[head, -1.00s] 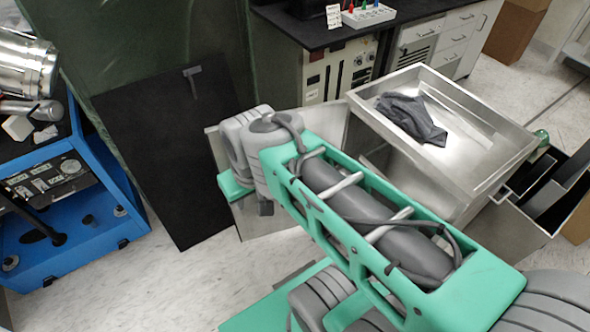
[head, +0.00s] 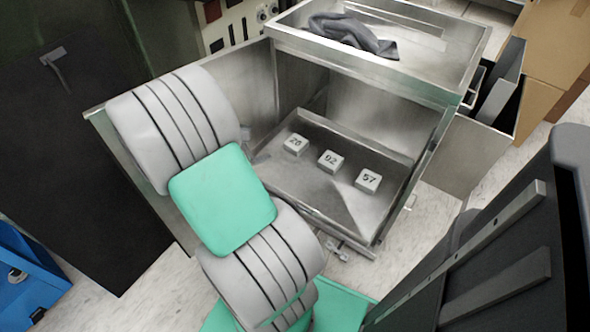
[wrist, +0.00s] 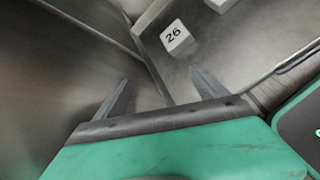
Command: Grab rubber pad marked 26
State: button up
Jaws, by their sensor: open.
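The rubber pad marked 26 (head: 295,144) is a small pale block lying on the metal shelf (head: 318,187) inside the open steel cabinet. It is the leftmost of three pads, and its number faces up. In the wrist view the pad marked 26 (wrist: 174,36) lies ahead of my gripper (wrist: 160,82), slightly right of centre. My two dark fingers are spread with nothing between them, and the pad is apart from them. In the head view my arm reaches into the cabinet's left side and hides most of the gripper.
Pads marked 92 (head: 330,161) and 57 (head: 368,181) lie to the right on the same shelf. A cabinet wall (wrist: 50,75) is close on the gripper's left. The steel top tray (head: 440,75) with a dark cloth (head: 352,34) overhangs the shelf.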

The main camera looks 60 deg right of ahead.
aim_at(297, 141)
jog(key=s+d+f+n+g+h+b, duration=0.1)
jog(key=s+d+f+n, duration=0.1)
jog(key=s+d+f, duration=0.1)
jog(key=s+d+f+n+g+h+b, duration=0.1)
jog(key=s+d+f+n+b, duration=0.1)
jog(key=s+d+f+n, duration=0.1)
jog(key=shift+d+f+h, duration=0.3)
jog(key=shift+d+f, duration=0.05)
jog(key=b+x, duration=0.1)
jog(key=x, duration=0.1)
jog(key=b+x, duration=0.1)
jog(key=x, duration=0.2)
jog(key=r+b+x, duration=0.1)
jog(key=x, duration=0.1)
jog(key=shift+s+d+b, duration=0.1)
jog(key=shift+d+b, duration=0.2)
jog(key=shift+d, duration=0.05)
jog(key=shift+c, duration=0.2)
jog(key=c, duration=1.5)
jog(key=shift+o, duration=0.2)
jog(key=shift+r, duration=0.1)
